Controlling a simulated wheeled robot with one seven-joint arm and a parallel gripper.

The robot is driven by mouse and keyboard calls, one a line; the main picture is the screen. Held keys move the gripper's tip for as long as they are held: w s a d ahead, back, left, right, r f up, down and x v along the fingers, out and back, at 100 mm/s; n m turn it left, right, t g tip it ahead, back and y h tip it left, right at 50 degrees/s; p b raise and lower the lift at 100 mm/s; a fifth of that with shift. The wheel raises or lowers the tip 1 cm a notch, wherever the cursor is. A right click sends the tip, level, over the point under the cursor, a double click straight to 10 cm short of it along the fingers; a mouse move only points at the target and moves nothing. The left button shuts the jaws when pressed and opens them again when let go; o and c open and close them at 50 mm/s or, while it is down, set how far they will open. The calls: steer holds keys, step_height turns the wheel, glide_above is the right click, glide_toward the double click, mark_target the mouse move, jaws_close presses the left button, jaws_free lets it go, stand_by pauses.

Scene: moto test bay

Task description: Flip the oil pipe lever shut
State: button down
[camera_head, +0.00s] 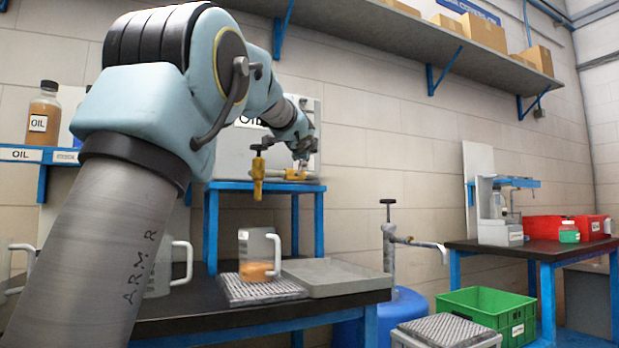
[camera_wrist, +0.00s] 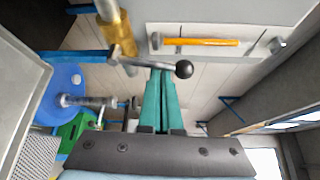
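A grey tank marked OIL (camera_head: 228,152) stands on a blue stand at the back. A yellow pipe with a hanging spout (camera_head: 258,180) is at its front; the yellow pipe also shows in the wrist view (camera_wrist: 116,28). A metal lever (camera_wrist: 146,63) with a black ball knob (camera_wrist: 183,69) reaches sideways from the pipe in the wrist view. My gripper (camera_head: 303,152) is beside the tank, right of the spout. In the wrist view its green fingers (camera_wrist: 161,74) are together, with nothing seen between them. Their tips are at the lever bar, close to the knob; contact is unclear.
A jug with amber liquid (camera_head: 257,271) stands on a grated mat (camera_head: 238,293) below the spout, beside a grey tray (camera_head: 335,280). A yellow bar (camera_wrist: 205,42) is on the tank face. A blue drum (camera_head: 405,310) and green crate (camera_head: 487,308) stand right of the bench.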

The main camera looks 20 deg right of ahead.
steer(key=a+n+b, duration=0.1)
steer(key=b, duration=0.2)
steer(key=shift+n+t, duration=0.3)
steer(key=shift+t, duration=0.1)
steer(key=shift+d, duration=0.1)
